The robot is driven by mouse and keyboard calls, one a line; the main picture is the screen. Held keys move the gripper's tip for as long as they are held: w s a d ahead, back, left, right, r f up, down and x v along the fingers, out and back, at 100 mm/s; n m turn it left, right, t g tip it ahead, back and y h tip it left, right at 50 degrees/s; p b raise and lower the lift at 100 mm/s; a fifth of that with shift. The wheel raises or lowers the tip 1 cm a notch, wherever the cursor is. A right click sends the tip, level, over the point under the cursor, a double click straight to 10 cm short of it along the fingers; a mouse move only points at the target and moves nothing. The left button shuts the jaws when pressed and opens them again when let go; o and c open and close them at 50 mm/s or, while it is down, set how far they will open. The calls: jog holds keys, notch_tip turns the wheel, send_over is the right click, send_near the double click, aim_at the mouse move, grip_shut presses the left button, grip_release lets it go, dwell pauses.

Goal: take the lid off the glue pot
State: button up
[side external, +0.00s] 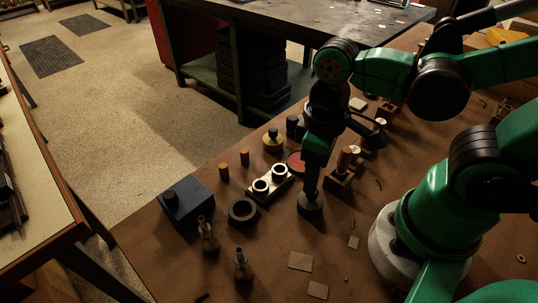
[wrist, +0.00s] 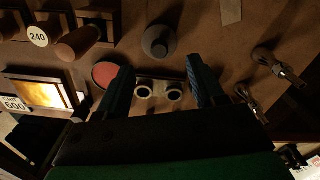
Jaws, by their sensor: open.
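A dark grey round object (side external: 311,207) with a narrower knob on top stands on the brown bench. It looks like the lidded glue pot, but the dim light leaves this unsure. In the wrist view it (wrist: 158,42) lies just beyond and between my fingertips, its knob facing the camera. My gripper (side external: 311,188) points down over it in the side view, and its near finger hides part of the top. In the wrist view my gripper (wrist: 157,68) is open, with two separate fingers and nothing between them. I cannot tell whether a finger touches the knob.
A block with two rings (side external: 270,182), a black ring (side external: 243,211) and a dark blue box (side external: 187,199) stand left of my gripper. Two glass bottles (side external: 208,238) (side external: 242,266) are nearer. A yellow pot (side external: 273,143) and red disc (side external: 296,161) are behind. Flat plates (side external: 300,261) lie in front.

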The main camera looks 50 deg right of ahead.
jog(key=shift+f, duration=2.35)
grip_shut()
